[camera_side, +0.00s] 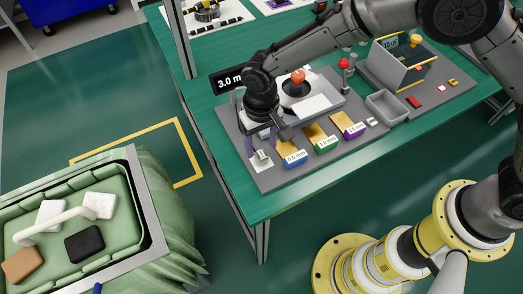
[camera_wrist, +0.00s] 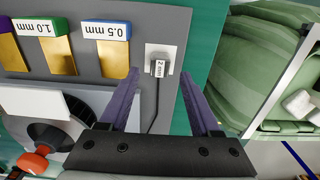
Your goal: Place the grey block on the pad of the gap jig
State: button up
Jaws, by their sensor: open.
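My gripper (camera_wrist: 158,80) is open; its two purple fingers point toward a white square pad (camera_wrist: 153,50) on the grey board, with one finger on either side of it in the wrist view. A small grey block (camera_wrist: 159,68) with a "2 mm" label sits at this pad, between the finger lines and apart from both. A thin dark cable runs from it toward the gripper. In the side view the pad (camera_side: 261,163) lies at the board's near left corner, just below my gripper (camera_side: 261,142). I cannot tell how high the fingertips are above it.
Gold strips with blue (camera_side: 295,158), green (camera_side: 327,143) and purple (camera_side: 354,131) labelled ends lie to the right. An orange-knobbed device (camera_side: 297,77) stands behind, beside a dark "3.0 m" display (camera_side: 230,80). A grey tray (camera_side: 387,107) is farther right. A green-lined bin (camera_side: 130,215) stands left.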

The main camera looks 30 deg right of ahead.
aim_at(263, 153)
notch_tip(263, 153, up, 8)
jog(key=shift+f, duration=0.2)
jog(key=s+d+r+t+y, duration=0.1)
jog(key=s+d+r, duration=0.2)
jog(key=d+r, duration=0.6)
jog(key=s+d+r+t, duration=0.2)
jog(key=s+d+r, duration=0.1)
jog(key=d+r, duration=0.55)
jog(key=s+d+f+t+h, duration=0.1)
jog(key=s+d+t, duration=0.1)
jog(key=s+d, duration=1)
jog(key=s, duration=0.3)
jog(key=shift+s+d+t, duration=0.25)
jog(key=shift+s+t, duration=0.05)
